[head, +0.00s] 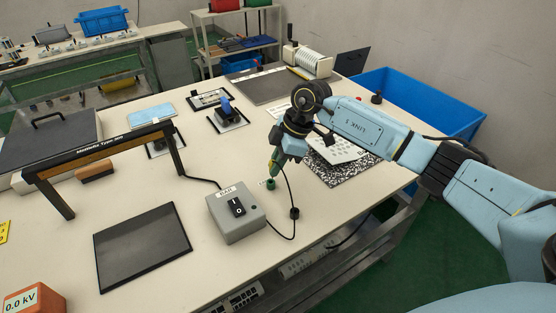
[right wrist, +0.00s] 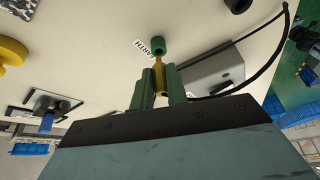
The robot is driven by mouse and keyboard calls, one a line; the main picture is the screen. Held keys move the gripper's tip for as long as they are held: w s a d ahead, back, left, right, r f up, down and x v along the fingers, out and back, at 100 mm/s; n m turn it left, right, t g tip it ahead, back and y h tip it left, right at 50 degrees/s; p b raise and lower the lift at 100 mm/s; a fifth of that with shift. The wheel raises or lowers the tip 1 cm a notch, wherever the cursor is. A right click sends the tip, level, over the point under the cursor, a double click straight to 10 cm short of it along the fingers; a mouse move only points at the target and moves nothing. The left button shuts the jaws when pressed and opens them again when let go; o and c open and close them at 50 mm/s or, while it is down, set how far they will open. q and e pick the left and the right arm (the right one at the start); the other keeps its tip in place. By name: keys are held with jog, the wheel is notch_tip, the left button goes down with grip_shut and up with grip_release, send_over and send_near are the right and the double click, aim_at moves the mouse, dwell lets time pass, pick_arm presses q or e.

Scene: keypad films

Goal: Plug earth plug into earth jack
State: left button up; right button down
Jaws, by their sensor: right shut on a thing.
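The earth jack (head: 270,184) is a small green round socket on the pale tabletop, beside the grey box. In the right wrist view the green jack (right wrist: 158,46) sits next to a white label reading EARTH (right wrist: 150,48). My right gripper (head: 274,165) points down just above the jack. In the right wrist view its green fingers (right wrist: 160,88) are shut on the yellow earth plug (right wrist: 160,80). The plug's thin tip points at the jack and appears to meet its edge; I cannot tell whether it is inside. My left gripper is not in view.
A grey switch box (head: 236,213) stands close left of the jack, with black cable around it. A dark flat plate (head: 142,246) and a black arch-shaped bar (head: 100,155) are further left. A speckled sheet (head: 342,168) lies right of my gripper. A blue bin (head: 430,105) stands beyond the table.

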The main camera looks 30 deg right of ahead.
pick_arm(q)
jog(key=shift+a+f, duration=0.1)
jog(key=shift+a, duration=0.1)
pick_arm(e)
jog(key=shift+a+f, duration=0.2)
jog(key=shift+a, duration=0.05)
pick_arm(q)
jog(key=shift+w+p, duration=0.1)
jog(key=shift+p, duration=0.5)
pick_arm(e)
jog(key=shift+w+a, duration=0.1)
jog(key=shift+a, duration=0.25)
jog(key=shift+r, duration=0.15)
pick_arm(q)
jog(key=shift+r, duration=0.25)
pick_arm(e)
jog(key=shift+d+p, duration=0.25)
jog(key=shift+p, duration=0.3)
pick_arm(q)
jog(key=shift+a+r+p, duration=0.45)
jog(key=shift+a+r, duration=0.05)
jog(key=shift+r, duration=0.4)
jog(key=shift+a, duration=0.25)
